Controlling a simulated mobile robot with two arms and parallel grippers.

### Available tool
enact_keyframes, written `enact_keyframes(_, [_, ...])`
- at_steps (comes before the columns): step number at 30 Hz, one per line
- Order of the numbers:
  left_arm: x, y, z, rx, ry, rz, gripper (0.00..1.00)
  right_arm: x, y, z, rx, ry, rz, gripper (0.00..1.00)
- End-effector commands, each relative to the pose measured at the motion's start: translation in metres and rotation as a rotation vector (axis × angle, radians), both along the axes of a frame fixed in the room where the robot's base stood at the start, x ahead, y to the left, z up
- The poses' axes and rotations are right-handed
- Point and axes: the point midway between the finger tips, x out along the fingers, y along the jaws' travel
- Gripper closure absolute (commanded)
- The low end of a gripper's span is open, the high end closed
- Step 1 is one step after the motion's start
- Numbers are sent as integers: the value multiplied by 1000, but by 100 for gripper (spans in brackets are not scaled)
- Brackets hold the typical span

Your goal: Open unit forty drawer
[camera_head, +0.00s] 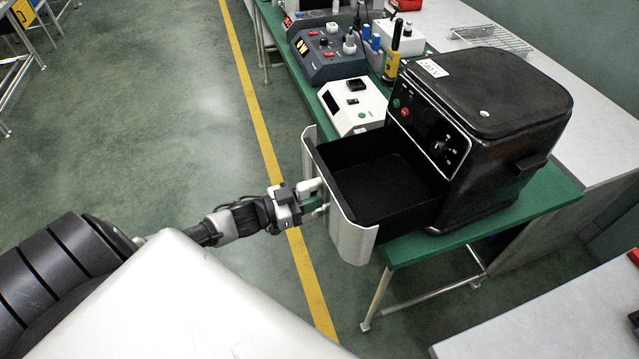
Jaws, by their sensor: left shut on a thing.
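The fryer unit (495,130) is a black box with a control panel of buttons and a knob, standing on the green bench. Its drawer (385,185) is pulled out toward the left and looks empty inside. The drawer has a light grey front (352,238). My left gripper (316,196) is at the outer side of this front and is shut on the drawer's handle, which is mostly hidden by the fingers. My right gripper is not in view.
The green bench (420,250) carries a white control box (352,106), a dark blue-grey device (328,55) and a yellow-black tool (393,55) behind the fryer. A grey table (545,325) stands at the lower right.

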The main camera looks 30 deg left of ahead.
Motion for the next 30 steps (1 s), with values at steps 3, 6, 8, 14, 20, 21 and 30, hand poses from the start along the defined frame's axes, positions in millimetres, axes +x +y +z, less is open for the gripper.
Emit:
enact_keyframes(3, [2, 2, 2, 2, -5, 3, 100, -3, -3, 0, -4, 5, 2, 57])
enact_keyframes(6, [2, 2, 2, 2, -5, 4, 100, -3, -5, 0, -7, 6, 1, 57])
enact_keyframes(8, [2, 2, 2, 2, -5, 4, 69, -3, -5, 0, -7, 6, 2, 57])
enact_keyframes(14, [1, 1, 1, 1, -3, 2, 47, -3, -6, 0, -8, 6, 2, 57])
enact_keyframes(20, [1, 1, 1, 1, -2, 2, 47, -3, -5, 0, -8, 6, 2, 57])
enact_keyframes(21, [0, 1, 0, 0, -1, 1, 47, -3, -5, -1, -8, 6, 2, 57])
enact_keyframes(30, [-35, 25, -3, 3, 4, 2, 47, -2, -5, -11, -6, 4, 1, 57])
